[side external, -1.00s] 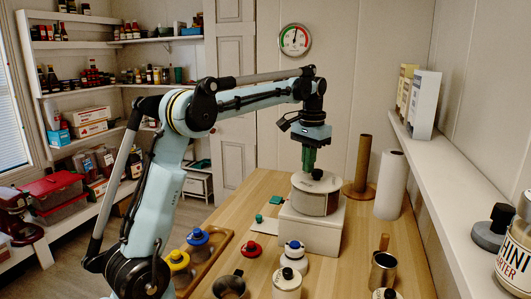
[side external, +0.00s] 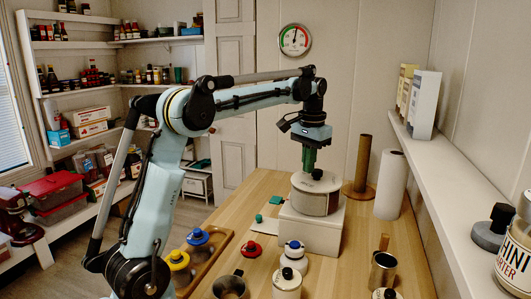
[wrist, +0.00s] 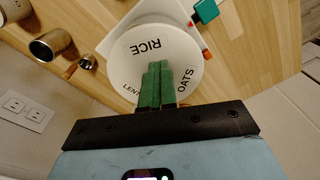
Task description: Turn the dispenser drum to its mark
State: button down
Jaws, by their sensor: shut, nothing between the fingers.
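The dispenser drum (side external: 315,196) is a pale round drum with a black knob on top, standing on a white box (side external: 310,228) on the wooden table. In the wrist view its white top (wrist: 130,62) carries the words RICE, OATS and a partly hidden word starting LEN. A small red mark (wrist: 190,22) shows by the drum's rim, on the white base. My gripper (side external: 309,168) has green fingers pointing down at the drum top. In the wrist view the fingers (wrist: 157,75) are shut together over the drum face, between LEN and OATS. The knob is hidden there.
A brown paper-roll post (side external: 363,165) and a white roll (side external: 390,185) stand right of the drum. Jars, a metal cup (side external: 383,270) and a tray (side external: 208,262) with yellow and blue lidded jars stand in front. A shelf (side external: 450,200) runs along the right wall.

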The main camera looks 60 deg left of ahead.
jog(key=shift+h, duration=0.3)
jog(key=r, duration=0.1)
jog(key=d+r, duration=0.1)
jog(key=r, duration=0.3)
jog(key=shift+d, duration=0.4)
